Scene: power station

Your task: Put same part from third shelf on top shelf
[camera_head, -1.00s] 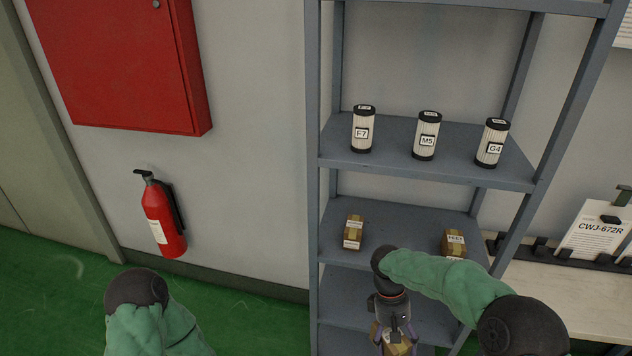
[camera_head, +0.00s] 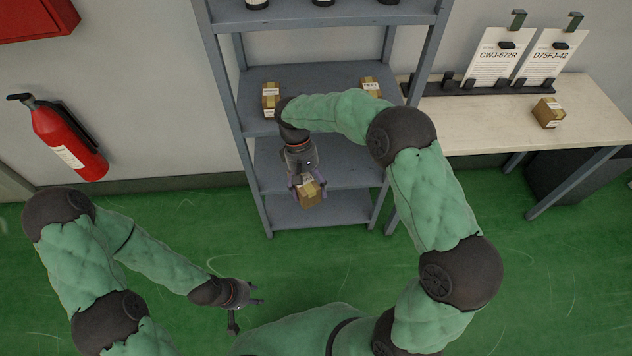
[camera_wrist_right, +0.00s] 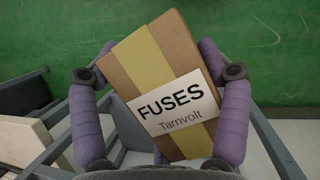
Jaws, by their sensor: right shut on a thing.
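My right gripper (camera_head: 307,187) is shut on a brown box with a yellow stripe (camera_head: 309,195), held in front of the rack's lower shelves. In the right wrist view the box (camera_wrist_right: 165,85) sits tilted between the purple fingers; its label reads "FUSES Tarnvolt". The grey rack (camera_head: 223,75) has a shelf with two similar boxes, one at left (camera_head: 271,98) and one at right (camera_head: 370,87); their labels are too small to read. The shelf above shows only the bottoms of several filter cartridges (camera_head: 323,2). My left gripper (camera_head: 246,308) is open and empty, low over the green floor.
A pale workbench (camera_head: 480,125) right of the rack carries another box (camera_head: 549,112) and two cards, CWJ-672R (camera_head: 494,58) and D75FJ-42 (camera_head: 549,56). A red extinguisher (camera_head: 70,140) hangs on the wall at left. The floor before the rack is clear apart from my arms.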

